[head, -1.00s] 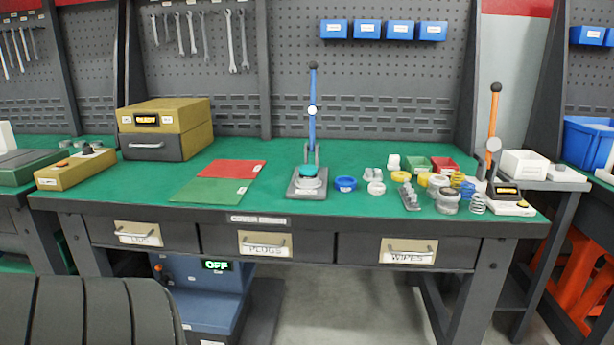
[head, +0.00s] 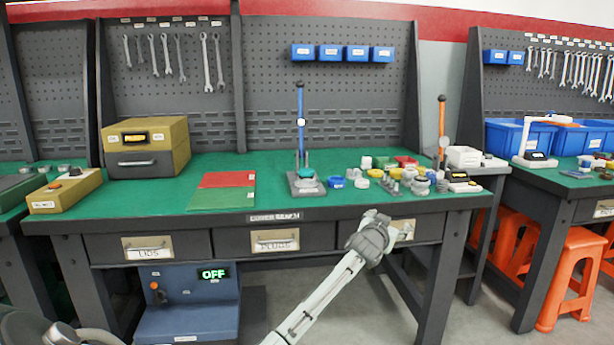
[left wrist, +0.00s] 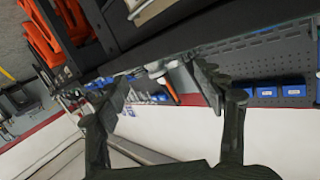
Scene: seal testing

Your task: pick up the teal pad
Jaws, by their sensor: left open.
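The teal pad (head: 306,172) is a small round disc. It rests on the light round seat of the lever press (head: 301,125), which has a blue upright and stands near the middle of the green bench top (head: 330,161). My left gripper (head: 372,227) is in front of the bench by the right drawer, to the right of and lower in the picture than the pad. In the left wrist view its dark fingers (left wrist: 165,100) are spread with nothing between them. I cannot make out the pad in that view.
Rings, small parts and a red bin (head: 406,161) crowd the bench right of the press. A red mat (head: 228,179) and a green mat (head: 222,198) lie to its left. An orange-handled lever tool (head: 442,125) stands at the right end. Orange stools (head: 570,270) stand farther right.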

